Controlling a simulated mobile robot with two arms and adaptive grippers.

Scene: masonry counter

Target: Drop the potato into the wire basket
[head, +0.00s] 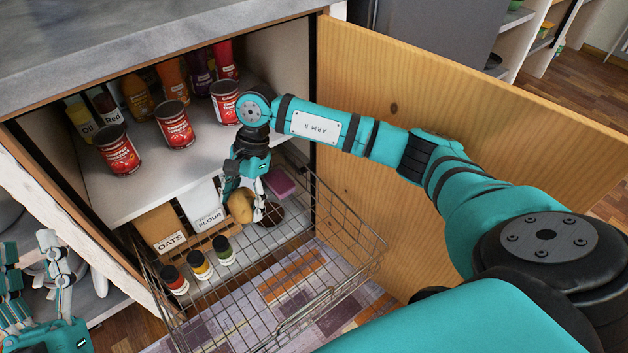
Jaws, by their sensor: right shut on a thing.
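The yellow-brown potato (241,206) is held between the fingers of my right gripper (243,200), which is shut on it and points down. The wire basket (318,292) is pulled out of the cabinet on the lower level, and the potato is over its back part in the picture. I cannot tell how high the potato is above the basket floor. My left gripper (35,262) is at the lower left edge, away from the basket, with its fingers apart and nothing seen between them.
Several cans and bottles stand on the shelf (190,172) above. An oats box (160,232), a flour package (207,212) and small jars (200,265) are at the basket's back and left. The open wooden door (440,95) stands to the right. The basket's front looks empty.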

